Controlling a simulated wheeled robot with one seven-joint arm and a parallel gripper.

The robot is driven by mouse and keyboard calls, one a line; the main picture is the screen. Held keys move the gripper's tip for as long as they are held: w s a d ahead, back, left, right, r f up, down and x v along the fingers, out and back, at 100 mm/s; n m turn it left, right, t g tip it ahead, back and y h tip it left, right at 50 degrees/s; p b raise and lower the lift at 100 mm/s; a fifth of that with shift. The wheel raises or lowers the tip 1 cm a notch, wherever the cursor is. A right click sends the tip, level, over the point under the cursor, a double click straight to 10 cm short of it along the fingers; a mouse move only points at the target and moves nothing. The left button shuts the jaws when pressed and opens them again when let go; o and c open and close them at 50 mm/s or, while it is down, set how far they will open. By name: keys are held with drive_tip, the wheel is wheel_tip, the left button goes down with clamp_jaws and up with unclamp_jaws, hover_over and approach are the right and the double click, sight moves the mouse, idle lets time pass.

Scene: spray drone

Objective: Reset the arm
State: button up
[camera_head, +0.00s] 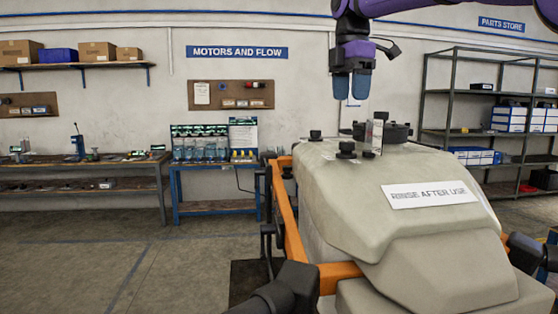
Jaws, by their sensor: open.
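My gripper (351,87) hangs from my purple arm at the top of the head view, right of centre. Its two blue-grey fingers point down, apart from each other, with nothing seen between them. It is in the air above the spray drone's beige tank (400,175). The tank carries a white label (430,194) reading "RINSE AFTER USE". A round black cap (392,132) sits on top of the tank at the back. Small black knobs and a thin upright plate (377,133) stand near it. The tank rests in an orange frame (291,228).
A blue bench (217,206) with bottles stands behind on the left, next to a long workbench (140,160). A metal shelf rack (490,100) with boxes stands at the right. The floor (70,270) at the left front is clear.

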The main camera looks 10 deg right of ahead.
drive_tip(key=s+d+f+m+t, duration=0.2)
drive_tip(key=s+d+f+m, duration=0.1)
drive_tip(key=s+f+m, duration=0.7)
drive_tip(key=s+d+f+m+t, duration=0.3)
drive_tip(key=s+f+m, duration=0.7)
drive_tip(key=s, duration=0.9)
drive_tip(key=shift+s+f, duration=0.2)
drive_tip(key=shift+f, duration=0.75)
